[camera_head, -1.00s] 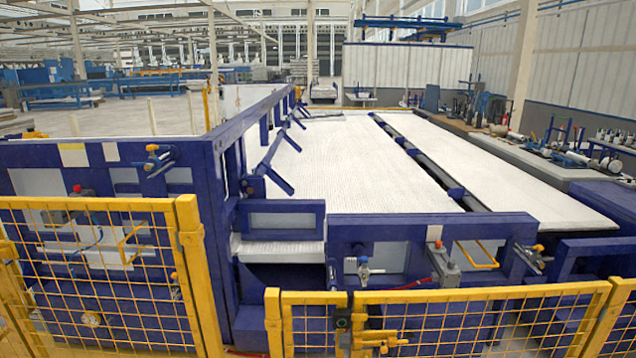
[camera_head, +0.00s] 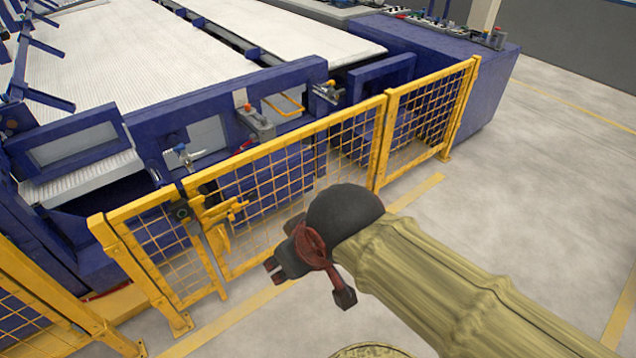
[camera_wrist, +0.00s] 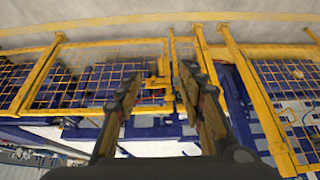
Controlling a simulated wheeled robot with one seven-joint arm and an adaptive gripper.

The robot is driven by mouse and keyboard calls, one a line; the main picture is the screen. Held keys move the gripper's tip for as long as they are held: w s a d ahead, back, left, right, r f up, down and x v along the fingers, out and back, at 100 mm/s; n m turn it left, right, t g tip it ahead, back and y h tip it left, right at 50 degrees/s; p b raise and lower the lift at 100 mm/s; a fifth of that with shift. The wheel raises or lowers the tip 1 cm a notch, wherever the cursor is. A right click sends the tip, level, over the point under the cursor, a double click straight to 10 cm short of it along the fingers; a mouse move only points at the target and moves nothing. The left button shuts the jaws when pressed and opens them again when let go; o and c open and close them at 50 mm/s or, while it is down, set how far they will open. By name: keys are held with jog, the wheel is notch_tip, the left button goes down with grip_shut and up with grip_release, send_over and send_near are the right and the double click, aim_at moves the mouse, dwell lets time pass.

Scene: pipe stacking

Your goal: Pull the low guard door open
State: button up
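The low guard door (camera_head: 300,185) is a yellow-framed mesh panel in the middle of the head view, in line with the fence on either side, so it looks closed. A yellow latch handle (camera_head: 222,212) sits on its left end, beside a small dark fitting (camera_head: 182,213). My gripper (camera_head: 310,280) is on the near side of the door, right of and apart from the handle. In the wrist view, my gripper's fingers (camera_wrist: 160,82) are spread with nothing held between them. The handle (camera_wrist: 158,82) shows beyond them.
A fixed fence panel (camera_head: 430,105) continues right of the door, and a short one (camera_head: 160,240) stands left. The blue machine (camera_head: 75,150) is close behind. A taller yellow fence (camera_head: 40,310) is at lower left. Grey floor (camera_head: 520,190) is clear on the right.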

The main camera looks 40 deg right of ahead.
jog(key=c, duration=0.3)
